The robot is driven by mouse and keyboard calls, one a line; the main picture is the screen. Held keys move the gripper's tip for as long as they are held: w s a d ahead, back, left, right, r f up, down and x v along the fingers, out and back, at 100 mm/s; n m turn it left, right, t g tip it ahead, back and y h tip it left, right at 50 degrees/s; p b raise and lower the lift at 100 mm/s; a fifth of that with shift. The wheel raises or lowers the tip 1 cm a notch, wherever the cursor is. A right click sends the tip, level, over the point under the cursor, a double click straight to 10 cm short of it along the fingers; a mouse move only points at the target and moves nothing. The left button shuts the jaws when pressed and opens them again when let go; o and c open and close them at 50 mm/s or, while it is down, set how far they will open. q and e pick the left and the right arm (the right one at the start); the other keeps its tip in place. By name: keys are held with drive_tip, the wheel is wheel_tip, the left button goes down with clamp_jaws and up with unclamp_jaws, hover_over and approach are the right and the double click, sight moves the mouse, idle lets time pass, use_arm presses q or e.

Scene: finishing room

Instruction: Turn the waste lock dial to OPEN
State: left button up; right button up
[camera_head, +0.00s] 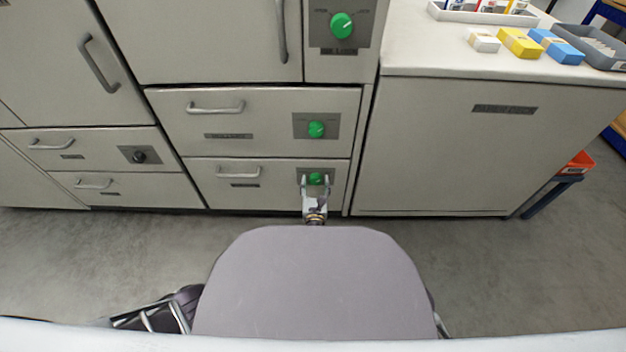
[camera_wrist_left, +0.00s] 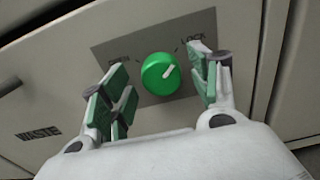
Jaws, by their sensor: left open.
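The waste lock dial (camera_wrist_left: 161,74) is a round green knob on a grey plate (camera_wrist_left: 112,50) on the drawer front. Its white mark points up and right, toward the LOCK label; the OPEN label is at the left. The drawer's WASTE label (camera_wrist_left: 38,134) shows at the lower left. In the head view, the dial (camera_head: 315,178) is on the bottom drawer, partly covered by my left gripper (camera_head: 315,186). My left gripper is open, its fingers on either side of the dial in the wrist view (camera_wrist_left: 160,86). I cannot tell whether they touch it. My right gripper is not in view.
Another green dial (camera_head: 316,129) is on the drawer above, and a larger one (camera_head: 341,25) is higher up. A black dial (camera_head: 139,157) is on a drawer at the left. A bar handle (camera_head: 238,172) is beside the waste dial. A counter (camera_head: 440,50) stands at the right.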

use_arm(q)
drive_tip(key=shift+w, duration=0.1)
idle(0.3)
drive_tip(key=c, duration=1)
